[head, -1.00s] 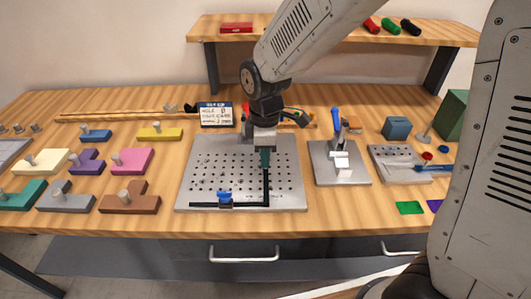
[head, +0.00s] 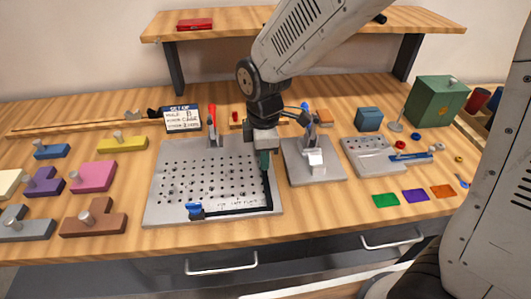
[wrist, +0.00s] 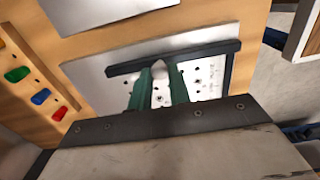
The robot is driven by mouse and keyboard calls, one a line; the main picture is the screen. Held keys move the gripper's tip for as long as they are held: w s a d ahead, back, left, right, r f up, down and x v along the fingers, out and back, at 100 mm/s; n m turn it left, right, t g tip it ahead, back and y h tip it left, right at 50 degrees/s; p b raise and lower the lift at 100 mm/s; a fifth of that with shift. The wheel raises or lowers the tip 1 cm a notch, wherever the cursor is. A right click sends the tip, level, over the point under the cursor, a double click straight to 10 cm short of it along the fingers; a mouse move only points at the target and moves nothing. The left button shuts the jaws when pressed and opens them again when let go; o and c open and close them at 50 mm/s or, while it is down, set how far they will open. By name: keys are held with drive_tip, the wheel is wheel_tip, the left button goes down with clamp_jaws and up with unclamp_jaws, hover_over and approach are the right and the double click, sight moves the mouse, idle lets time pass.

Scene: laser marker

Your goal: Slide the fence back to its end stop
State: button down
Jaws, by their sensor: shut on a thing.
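The fence is a black L-shaped bar (head: 240,211) on the perforated metal plate (head: 160,187). One leg runs along the plate's front edge and the other along its right side, with the corner close to the plate's front right corner. My gripper (head: 265,172) points down over the right leg, and its green fingers are shut. In the wrist view my gripper (wrist: 161,85) has a pale grey tip between its fingers, beside the fence (wrist: 170,58); the grip itself is partly hidden. A blue knob (head: 195,210) stands at the left end of the front leg.
A red-handled clamp (head: 212,115) stands at the plate's back edge. A second metal plate with a blue-handled device (head: 314,158) is close on the right. A setup card (head: 182,118) stands behind. Coloured blocks (head: 93,176) lie on the left.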

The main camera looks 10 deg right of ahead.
drive_tip(key=c, duration=1.3)
unclamp_jaws()
drive_tip(key=shift+d, duration=0.3)
drive_tip(key=shift+a+r, duration=0.1)
drive_tip(key=shift+a, duration=0.05)
wheel_tip(320, 180, up, 8)
drive_tip(key=shift+f, duration=0.15)
drive_tip(key=s+d+r+m, duration=0.4)
drive_tip(key=s+d+m, duration=0.4)
drive_tip(key=s+d, duration=0.1)
drive_tip(key=s+d+r+m+t, duration=0.1)
drive_tip(key=s+d+r+m, duration=0.2)
drive_tip(key=s+d+m, duration=0.6)
drive_tip(key=shift+s+d+r+m, duration=0.3)
drive_tip(key=shift+s+d+r, duration=0.05)
drive_tip(key=shift+s+d, duration=0.1)
